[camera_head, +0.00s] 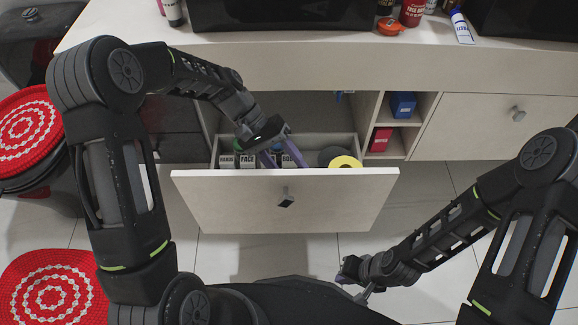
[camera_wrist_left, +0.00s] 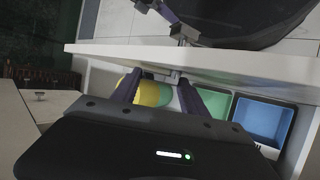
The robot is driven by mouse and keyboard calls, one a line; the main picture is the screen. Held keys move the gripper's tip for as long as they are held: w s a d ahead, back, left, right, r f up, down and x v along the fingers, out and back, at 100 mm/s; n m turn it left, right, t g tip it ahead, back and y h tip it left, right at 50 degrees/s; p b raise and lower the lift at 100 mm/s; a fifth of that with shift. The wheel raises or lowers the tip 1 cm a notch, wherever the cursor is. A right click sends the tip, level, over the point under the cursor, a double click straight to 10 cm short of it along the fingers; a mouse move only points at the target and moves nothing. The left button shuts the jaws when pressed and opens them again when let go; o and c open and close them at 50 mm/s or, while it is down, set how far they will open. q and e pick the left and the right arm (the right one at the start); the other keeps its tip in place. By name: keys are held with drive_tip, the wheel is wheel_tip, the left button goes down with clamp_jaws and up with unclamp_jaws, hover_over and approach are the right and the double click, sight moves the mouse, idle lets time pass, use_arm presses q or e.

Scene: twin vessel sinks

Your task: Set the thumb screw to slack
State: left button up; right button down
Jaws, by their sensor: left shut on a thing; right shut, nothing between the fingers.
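A small grey fitting (camera_wrist_left: 175,74), possibly the thumb screw, shows on the inner face of the drawer front in the left wrist view, close to one fingertip. I cannot make out its setting. My left gripper (camera_head: 283,157) reaches down into the open drawer (camera_head: 284,200). Its purple fingers also show in the left wrist view (camera_wrist_left: 160,77), apart, with a yellow and teal round thing (camera_wrist_left: 154,92) seen between and behind them. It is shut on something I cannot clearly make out. My right gripper (camera_head: 358,287) is shut and empty, outside the drawer front.
The drawer front carries a handle (camera_head: 286,200). Blue (camera_head: 403,104) and red (camera_head: 381,139) boxes fill side shelves. Red round mats (camera_head: 52,288) are at left. Floor right of the drawer is clear.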

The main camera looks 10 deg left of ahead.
use_arm(q)
drive_tip(key=shift+h, duration=0.5)
drive_tip(key=o, duration=1.4)
drive_tip(key=shift+c, duration=0.2)
drive_tip(key=shift+a+r, duration=0.1)
drive_tip(key=p+v, duration=0.1)
drive_tip(key=v, duration=0.6)
drive_tip(key=shift+a+r, duration=0.2)
drive_tip(key=shift+r, duration=0.1)
